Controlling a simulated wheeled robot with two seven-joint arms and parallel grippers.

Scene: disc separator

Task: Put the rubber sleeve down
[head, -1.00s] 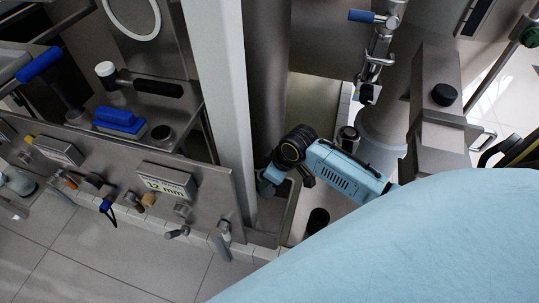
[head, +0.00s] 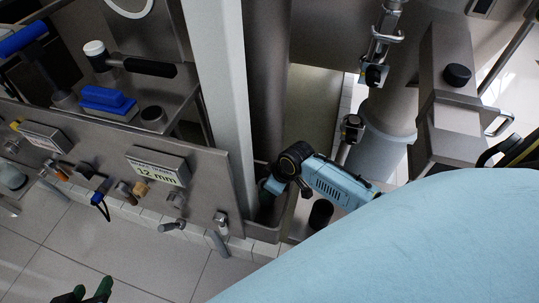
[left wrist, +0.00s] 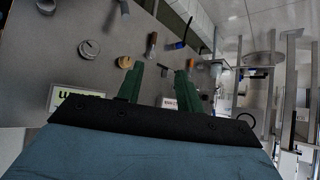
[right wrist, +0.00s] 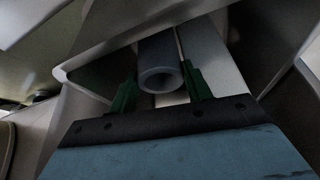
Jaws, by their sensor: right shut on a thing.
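In the right wrist view, a grey hollow tube (right wrist: 160,68), which looks like the rubber sleeve, has its round open end toward the camera. My right gripper (right wrist: 160,84) has one green finger on each side of it and is shut on it. A metal edge covers the tube's far part. I cannot make out the right gripper or the tube in the head view. My left gripper (head: 84,292) shows its green fingertips at the bottom left of the head view. In the left wrist view (left wrist: 159,82) its fingers are apart and empty, facing the metal panel.
A metal panel (head: 207,178) with a 12 mm label (head: 158,170), knobs and hanging tools stands at left. A blue brush (head: 108,100) lies on the shelf above. Floor at lower left is clear.

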